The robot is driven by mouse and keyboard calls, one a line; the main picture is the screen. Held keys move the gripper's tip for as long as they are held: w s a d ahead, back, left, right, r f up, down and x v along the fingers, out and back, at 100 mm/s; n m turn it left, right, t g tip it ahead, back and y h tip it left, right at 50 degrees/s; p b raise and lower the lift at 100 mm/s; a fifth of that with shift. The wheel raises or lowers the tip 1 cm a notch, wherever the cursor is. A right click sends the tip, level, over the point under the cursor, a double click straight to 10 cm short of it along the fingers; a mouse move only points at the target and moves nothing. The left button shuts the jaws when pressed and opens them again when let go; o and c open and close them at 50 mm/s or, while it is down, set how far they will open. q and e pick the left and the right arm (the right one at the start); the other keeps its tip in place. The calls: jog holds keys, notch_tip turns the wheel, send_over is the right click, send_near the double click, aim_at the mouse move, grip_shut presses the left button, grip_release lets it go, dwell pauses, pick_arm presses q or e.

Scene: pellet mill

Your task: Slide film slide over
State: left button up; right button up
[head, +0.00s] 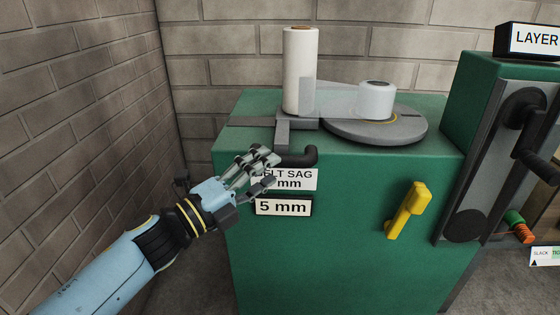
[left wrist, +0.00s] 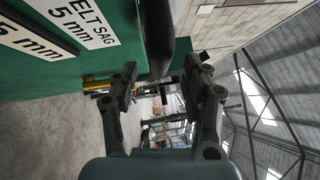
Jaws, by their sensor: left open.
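The film slide shows in the head view as a grey carriage (head: 297,124) on a grey rail (head: 252,122) along the cabinet top. A tall white film roll (head: 300,75) stands upright on it. A grey arm runs down from the carriage to a dark bent handle (head: 298,158) at the cabinet's front edge. My left gripper (head: 266,170) is open and empty, just left of the handle and in front of the "BELT SAG" label. In the left wrist view, a dark bar (left wrist: 160,35), likely the handle, lies just beyond my open fingers (left wrist: 163,75). My right gripper is not in view.
Film stretches from the roll to a small white reel (head: 376,100) on a round grey turntable (head: 375,128). The green cabinet (head: 340,230) carries a "5 mm" plate (head: 283,207) and a yellow lever (head: 408,210). A crank (head: 525,110) stands right. A brick wall (head: 80,90) closes off the left.

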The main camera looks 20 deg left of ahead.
aim_at(280, 167)
pick_arm(q)
jog(key=x, duration=0.4)
jog(key=shift+w, duration=0.15)
grip_shut()
jog(key=shift+f, duration=0.1)
